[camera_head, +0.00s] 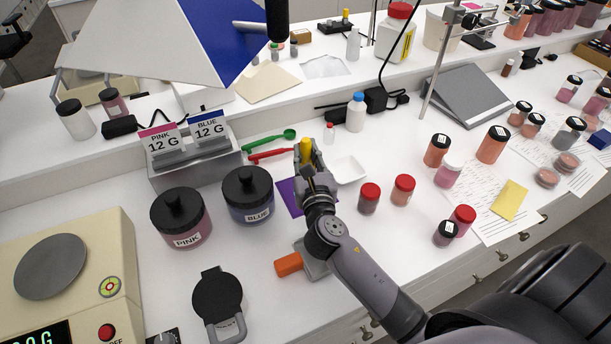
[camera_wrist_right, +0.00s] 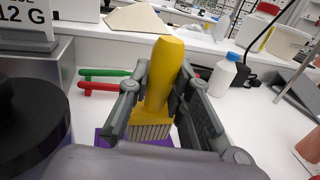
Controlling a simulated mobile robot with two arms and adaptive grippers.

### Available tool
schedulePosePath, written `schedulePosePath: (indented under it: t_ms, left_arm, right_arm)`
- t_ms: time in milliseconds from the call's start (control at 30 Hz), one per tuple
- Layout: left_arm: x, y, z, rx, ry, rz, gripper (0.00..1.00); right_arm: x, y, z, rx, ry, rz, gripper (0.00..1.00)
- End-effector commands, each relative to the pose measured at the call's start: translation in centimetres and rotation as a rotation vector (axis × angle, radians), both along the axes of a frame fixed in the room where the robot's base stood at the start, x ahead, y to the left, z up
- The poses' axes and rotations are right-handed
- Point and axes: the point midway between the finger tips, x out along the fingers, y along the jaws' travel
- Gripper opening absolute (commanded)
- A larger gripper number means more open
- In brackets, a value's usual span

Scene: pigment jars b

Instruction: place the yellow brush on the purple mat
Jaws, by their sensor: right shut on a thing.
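The yellow brush (camera_head: 306,150) is held in my right gripper (camera_head: 315,172), which is shut on it. In the right wrist view the yellow brush (camera_wrist_right: 162,85) stands roughly upright between the fingers, bristles down. The purple mat (camera_head: 287,196) lies on the white counter below and partly behind the gripper. A bit of the purple mat (camera_wrist_right: 104,138) shows under the bristles in the wrist view. I cannot tell whether the bristles touch it. My left gripper is not in view.
A green spoon (camera_head: 270,140) and a red spoon (camera_head: 268,155) lie behind the mat. A white dish (camera_head: 349,170) is right of the gripper. The BLUE jar (camera_head: 248,197) stands left of the mat. Red-lidded jars (camera_head: 369,199) stand to the right.

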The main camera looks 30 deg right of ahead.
Motion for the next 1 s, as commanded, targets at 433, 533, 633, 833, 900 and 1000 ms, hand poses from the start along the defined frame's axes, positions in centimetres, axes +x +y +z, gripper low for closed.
schedulePosePath:
  t_ms: [433,533,633,833,900,1000]
  left_arm:
    - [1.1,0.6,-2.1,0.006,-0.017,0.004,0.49]
    - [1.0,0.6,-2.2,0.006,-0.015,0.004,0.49]
    - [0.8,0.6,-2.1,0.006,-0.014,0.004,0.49]
    - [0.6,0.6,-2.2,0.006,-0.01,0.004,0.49]
    - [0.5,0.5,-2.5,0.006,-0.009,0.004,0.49]
    - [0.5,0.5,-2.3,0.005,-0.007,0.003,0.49]
  right_arm:
    - [0.0,0.0,-5.7,0.0,0.001,0.0,0.0]
    - [0.0,0.0,-6.3,0.001,0.0,0.0,0.0]
    - [0.0,0.0,-6.2,0.0,-0.001,0.0,0.0]
    - [0.0,0.0,-6.4,0.0,-0.001,0.0,0.0]
    - [0.0,0.0,-6.6,0.0,-0.001,0.0,0.0]
    - [0.0,0.0,-6.5,0.0,-0.001,0.0,0.26]
